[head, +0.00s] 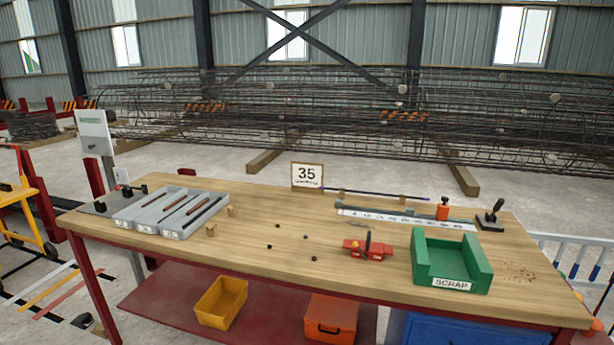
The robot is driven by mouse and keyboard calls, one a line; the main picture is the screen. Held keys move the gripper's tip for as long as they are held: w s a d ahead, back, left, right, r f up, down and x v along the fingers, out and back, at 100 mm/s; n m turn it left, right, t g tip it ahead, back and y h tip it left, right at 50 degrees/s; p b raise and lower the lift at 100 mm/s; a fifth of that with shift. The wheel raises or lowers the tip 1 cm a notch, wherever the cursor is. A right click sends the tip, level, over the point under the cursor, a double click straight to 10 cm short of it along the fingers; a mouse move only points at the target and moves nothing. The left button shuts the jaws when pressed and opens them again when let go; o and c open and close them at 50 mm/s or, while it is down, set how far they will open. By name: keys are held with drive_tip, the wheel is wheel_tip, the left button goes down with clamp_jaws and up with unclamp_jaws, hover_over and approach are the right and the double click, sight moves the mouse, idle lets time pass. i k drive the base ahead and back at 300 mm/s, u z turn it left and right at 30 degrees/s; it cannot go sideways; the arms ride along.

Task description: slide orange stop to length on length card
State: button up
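The length card (307,175) stands upright at the back of the wooden bench and reads 35, with a line of smaller writing I cannot read. The orange stop (442,211) stands upright near the right end of a white ruler strip (385,217). The strip runs left to right along the back right of the bench. Its numbers are too small to read surely, so I cannot tell which mark the stop is at. My gripper is not in view, and nothing is touching the stop.
A thin dark bar (375,192) lies behind the ruler. A black-handled device (492,217) stands right of the stop. A green SCRAP bin (450,263) and a red tool (367,249) sit in front. Grey trays (150,226) with rods are at left. The bench middle (265,215) is mostly clear.

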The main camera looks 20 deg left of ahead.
sight(443, 209)
drive_tip(key=i, duration=1.6)
